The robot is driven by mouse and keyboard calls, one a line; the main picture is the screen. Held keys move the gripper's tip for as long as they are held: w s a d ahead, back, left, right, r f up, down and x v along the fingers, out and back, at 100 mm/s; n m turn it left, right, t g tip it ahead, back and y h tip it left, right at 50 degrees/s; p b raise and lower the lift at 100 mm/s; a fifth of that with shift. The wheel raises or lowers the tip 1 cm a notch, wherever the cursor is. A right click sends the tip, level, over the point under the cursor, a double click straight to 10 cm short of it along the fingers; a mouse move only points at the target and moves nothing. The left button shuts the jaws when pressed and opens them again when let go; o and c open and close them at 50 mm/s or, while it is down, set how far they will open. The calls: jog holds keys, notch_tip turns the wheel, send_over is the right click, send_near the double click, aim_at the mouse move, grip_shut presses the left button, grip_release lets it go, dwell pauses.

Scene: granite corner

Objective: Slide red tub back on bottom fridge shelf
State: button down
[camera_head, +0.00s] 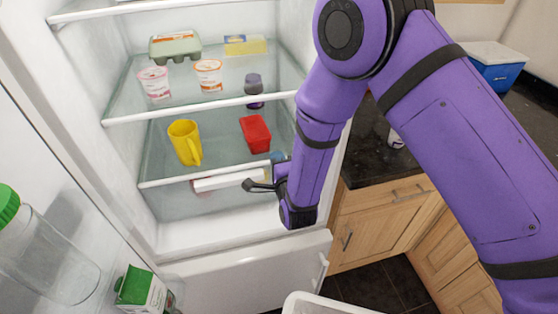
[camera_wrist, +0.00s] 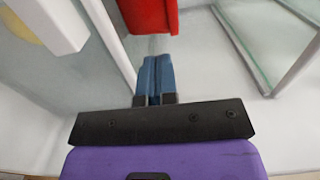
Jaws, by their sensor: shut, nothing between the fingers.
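The red tub (camera_head: 256,134) stands on the bottom glass shelf (camera_head: 222,168) of the open fridge, right of a yellow mug. It also shows at the top of the wrist view (camera_wrist: 150,14), cut off by the frame edge. My gripper (camera_head: 276,158) is at the shelf's front edge, in front of the tub and slightly right of it. In the wrist view its blue fingers (camera_wrist: 155,78) are together with nothing between them, pointing toward the tub.
The yellow mug (camera_head: 186,142) stands left of the tub. A dark purple bottle (camera_head: 254,86), two yogurt cups and an egg carton (camera_head: 175,46) are on the shelf above. The open fridge door holds a green-capped bottle (camera_head: 40,255) and a carton (camera_head: 140,290).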

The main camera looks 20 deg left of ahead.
jog(key=v, duration=0.9)
jog(key=shift+s, duration=0.25)
jog(key=shift+s+d+f, duration=0.1)
jog(key=shift+d, duration=0.05)
